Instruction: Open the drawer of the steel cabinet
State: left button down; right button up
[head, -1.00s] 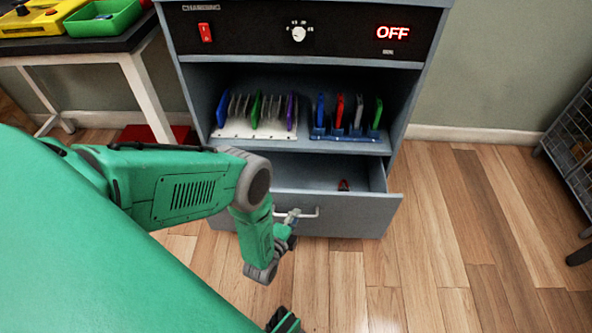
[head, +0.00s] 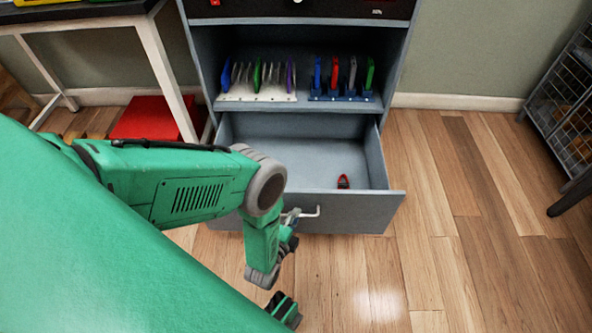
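The steel cabinet (head: 197,72) stands ahead in the head view. Its bottom drawer (head: 352,208) is pulled well out, and its inside shows. A small red and dark object (head: 343,181) lies inside near the front. The drawer has a light bar handle (head: 311,212) on its front. My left gripper (head: 291,217) is at the left part of this handle and appears shut on it; its fingertips are small and partly hidden. My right gripper cannot be made out in this view.
Above the drawer, a shelf holds a white rack (head: 254,97) and a blue rack (head: 345,98) with several coloured slabs. A table (head: 152,50) with a red box (head: 150,117) beneath is at left. A wire rack (head: 563,110) is at right. The floor right of the drawer is clear.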

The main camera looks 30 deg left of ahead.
pick_arm(q)
jog(key=shift+s+a+f, duration=0.25)
jog(key=shift+s+a, duration=0.05)
jog(key=c, duration=1.7)
grip_release()
jog(key=shift+o, duration=0.3)
jog(key=shift+w+d, duration=0.1)
jog(key=shift+r, duration=0.1)
jog(key=v, duration=0.7)
jog(key=shift+s, duration=0.2)
